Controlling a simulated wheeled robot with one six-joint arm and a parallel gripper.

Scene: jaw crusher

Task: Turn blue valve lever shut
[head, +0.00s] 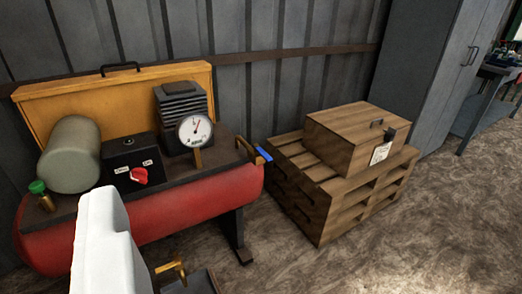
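A small blue valve lever (264,154) sits on a brass valve (246,148) at the right end of the red compressor tank (190,209). The lever sticks out past the tank's end, sloping down to the right. It is small here, so its exact angle to the pipe is hard to tell. A white part, which looks like my own arm, rises at the bottom left and hides some of the tank's front. It is well apart from the lever in the picture.
A pressure gauge (195,130), a red knob (139,176) and a green-capped fitting (38,188) are on the compressor. A pallet (322,214) bearing a wooden crate (357,138) stands close right of the lever. A grey cabinet (424,70) stands behind. Floor (430,235) is clear at front right.

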